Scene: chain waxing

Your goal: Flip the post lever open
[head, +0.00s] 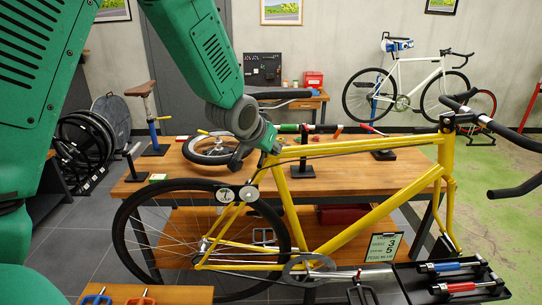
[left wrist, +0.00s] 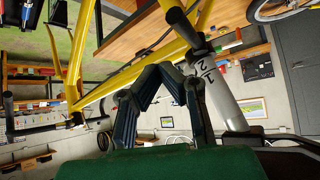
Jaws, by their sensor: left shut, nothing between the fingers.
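A yellow bicycle frame (head: 350,148) stands across the middle of the head view, with its black saddle (head: 280,93) at the top. My left gripper (head: 268,142) is at the top of the seat tube, in front of the post area. In the left wrist view its dark fingers (left wrist: 158,72) are shut with nothing between them. A silver post with number marks (left wrist: 222,98) runs close beside the fingers. A dark collar (left wrist: 175,15) shows where it meets the yellow tube. I cannot pick out the post lever clearly; my arm hides that spot in the head view. My right gripper is not in view.
A wooden workbench (head: 405,178) with a loose wheel (head: 212,150) and small tools stands behind the frame. The rear wheel (head: 135,215) is at left. A black tray with red and blue handled tools (head: 415,280) is front right. A white bicycle (head: 415,82) is by the wall.

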